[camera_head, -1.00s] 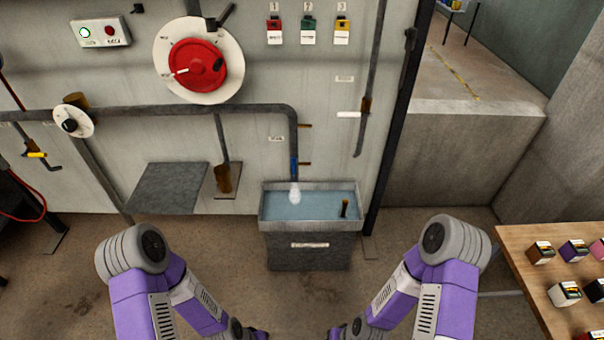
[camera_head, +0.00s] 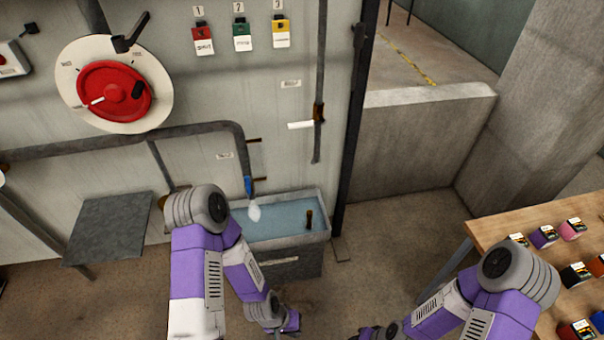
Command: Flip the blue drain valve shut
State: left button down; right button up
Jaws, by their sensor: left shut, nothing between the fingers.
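A blue valve handle (camera_head: 248,187) lies along the lower end of the grey pipe (camera_head: 243,150) on the wall. White water (camera_head: 255,212) comes out below it into the grey tank (camera_head: 325,228), which holds bluish water. My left gripper (camera_head: 292,322) is low in front of the tank, shut and empty, well apart from the blue handle. My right gripper (camera_head: 362,335) shows only in part at the bottom edge, and I cannot make out its fingers. My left arm covers the tank's left part.
A red wheel on a white disc (camera_head: 150,75) is on the wall. Red (camera_head: 203,40), green (camera_head: 242,38) and yellow (camera_head: 281,33) labelled boxes hang above. A white-handled lever (camera_head: 301,125) is right of the pipe. A wooden table (camera_head: 487,228) with several small boxes stands at right. A grey plate (camera_head: 108,228) is at left.

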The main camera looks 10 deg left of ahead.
aim_at(248, 187)
jog(key=z, duration=0.05)
jog(key=i, duration=1.1)
jog(key=u, duration=0.45)
